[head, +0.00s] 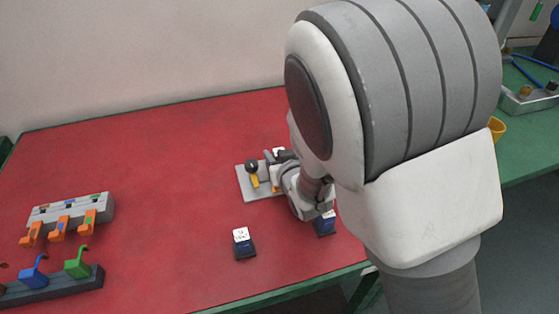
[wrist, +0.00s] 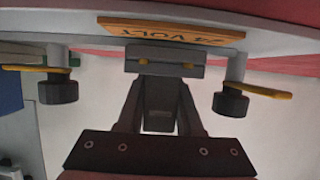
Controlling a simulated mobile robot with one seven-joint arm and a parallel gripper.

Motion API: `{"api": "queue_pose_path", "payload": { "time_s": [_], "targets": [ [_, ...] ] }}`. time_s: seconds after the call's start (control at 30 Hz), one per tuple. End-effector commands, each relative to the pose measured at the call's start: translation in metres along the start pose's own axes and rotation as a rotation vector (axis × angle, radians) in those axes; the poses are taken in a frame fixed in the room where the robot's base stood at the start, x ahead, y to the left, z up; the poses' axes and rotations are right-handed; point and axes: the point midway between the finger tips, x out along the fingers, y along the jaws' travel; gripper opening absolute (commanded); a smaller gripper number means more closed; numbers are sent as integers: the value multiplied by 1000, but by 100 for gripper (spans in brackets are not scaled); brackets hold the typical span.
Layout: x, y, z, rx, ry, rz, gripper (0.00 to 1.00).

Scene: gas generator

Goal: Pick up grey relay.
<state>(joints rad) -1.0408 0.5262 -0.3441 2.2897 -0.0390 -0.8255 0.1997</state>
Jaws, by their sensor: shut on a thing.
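In the wrist view, the grey relay (wrist: 165,62), a small block with two yellow pins, is at the tips of my gripper (wrist: 160,92). The fingers are shut on it. Just beyond it is a grey panel (wrist: 75,30) with an orange "24 VOLT" label (wrist: 165,33). I cannot tell whether the relay touches the panel. In the head view, my gripper is mostly hidden by my arm, at the right of the light grey panel (head: 250,191) on the red table, and the relay cannot be made out.
Black terminals with yellow levers (wrist: 232,100) flank the relay. Two dark blue blocks with white tops, one clear (head: 243,243) and one partly covered (head: 325,224), stand near the front edge. An orange-lever unit (head: 70,216) and a blue-green lever unit (head: 60,285) are left. The left-middle table (head: 150,150) is free.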

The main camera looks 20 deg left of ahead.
Motion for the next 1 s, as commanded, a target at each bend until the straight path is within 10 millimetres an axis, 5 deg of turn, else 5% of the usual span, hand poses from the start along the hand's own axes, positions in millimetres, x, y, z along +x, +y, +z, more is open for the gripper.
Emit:
{"api": "queue_pose_path", "payload": {
  "time_s": [0.1, 0.57, 0.87, 1.0],
  "targets": [
    [0, 0, 0, 0, 0, 0, 0],
    [-2, 0, -5, 1, 2, 0, 0],
    [-18, 0, -46, 2, 6, 1, 0],
    [-38, 29, -52, 4, 4, 7, 0]
  ]
}}
